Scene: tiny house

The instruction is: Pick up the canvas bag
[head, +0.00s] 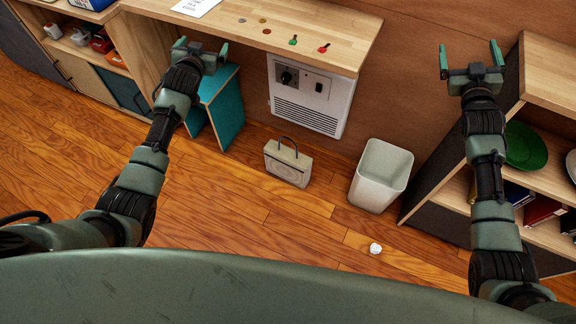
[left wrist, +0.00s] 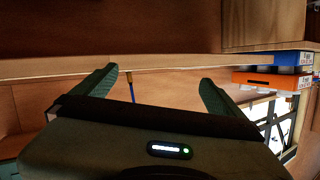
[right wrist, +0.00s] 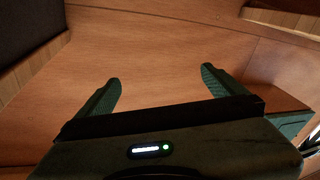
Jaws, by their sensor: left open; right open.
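The canvas bag (head: 288,165) is light grey-beige with a dark loop handle on top. It stands upright on the wooden floor in the middle of the head view, below a wall heater. My left gripper (head: 203,48) is open and empty, up and to the left of the bag, in front of the wooden counter. It also shows open in the left wrist view (left wrist: 160,85). My right gripper (head: 471,58) is open and empty, high at the right near the shelf unit. It also shows open in the right wrist view (right wrist: 160,88). Neither gripper is near the bag.
A white bin (head: 381,175) stands right of the bag. A crumpled white ball (head: 375,248) lies on the floor. A teal stool (head: 222,108) stands left, under the counter (head: 345,35). A white heater (head: 308,95) is behind the bag. The shelf unit (head: 545,70) stands right. Floor before the bag is clear.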

